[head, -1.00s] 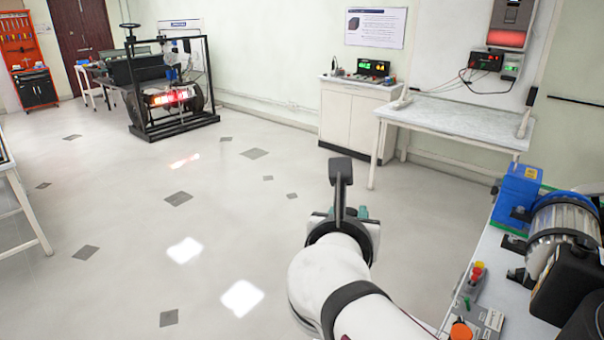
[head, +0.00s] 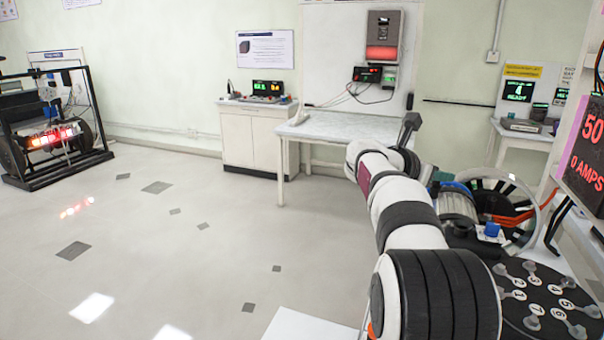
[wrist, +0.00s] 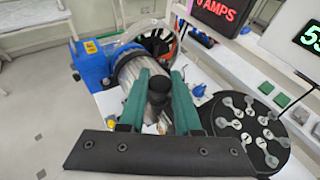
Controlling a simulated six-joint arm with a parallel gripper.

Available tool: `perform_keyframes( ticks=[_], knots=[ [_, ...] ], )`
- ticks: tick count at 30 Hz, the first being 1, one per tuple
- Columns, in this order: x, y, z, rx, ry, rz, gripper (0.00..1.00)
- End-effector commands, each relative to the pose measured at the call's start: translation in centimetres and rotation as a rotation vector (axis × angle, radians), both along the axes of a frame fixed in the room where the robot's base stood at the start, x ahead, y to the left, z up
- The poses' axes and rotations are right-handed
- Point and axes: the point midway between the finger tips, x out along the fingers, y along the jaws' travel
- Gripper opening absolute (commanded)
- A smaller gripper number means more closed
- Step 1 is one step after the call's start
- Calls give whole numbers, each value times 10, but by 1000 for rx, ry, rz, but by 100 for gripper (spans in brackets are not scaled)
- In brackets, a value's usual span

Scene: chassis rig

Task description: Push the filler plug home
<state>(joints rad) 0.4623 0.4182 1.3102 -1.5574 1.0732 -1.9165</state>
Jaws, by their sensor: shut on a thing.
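In the wrist view, my gripper (wrist: 159,82) has two teal fingers closed on a dark, round-topped black piece, which I take to be the filler plug (wrist: 158,98). The piece stands between the fingers, and its lower end is hidden. Beyond the fingertips lies a ribbed metal cylinder (wrist: 128,73) joined to a blue block (wrist: 92,64). I cannot tell whether the plug touches anything, and no filler hole shows.
A black disc with numbered metal lugs (head: 548,300) stands at lower right, also in the wrist view (wrist: 257,130). A spoked wheel (head: 505,205) and a lit amps display (head: 588,150) stand close by. Open floor (head: 200,260) lies to the left.

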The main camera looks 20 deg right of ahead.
Motion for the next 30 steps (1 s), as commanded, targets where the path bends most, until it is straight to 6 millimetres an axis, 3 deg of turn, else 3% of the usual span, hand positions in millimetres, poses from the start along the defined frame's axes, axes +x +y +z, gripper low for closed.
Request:
perform_keyframes(
  ticks=[1, 3, 7, 19, 30],
  knots=[
    [-10, -21, -5, 4, 1, -53, 0],
    [-24, -44, -8, 8, -1, -114, 0],
    [-38, -66, -13, 14, -2, -173, 0],
    [-40, -67, -14, 14, -5, -177, 0],
    [-40, -67, -51, 15, -5, -176, 0]
  ],
)
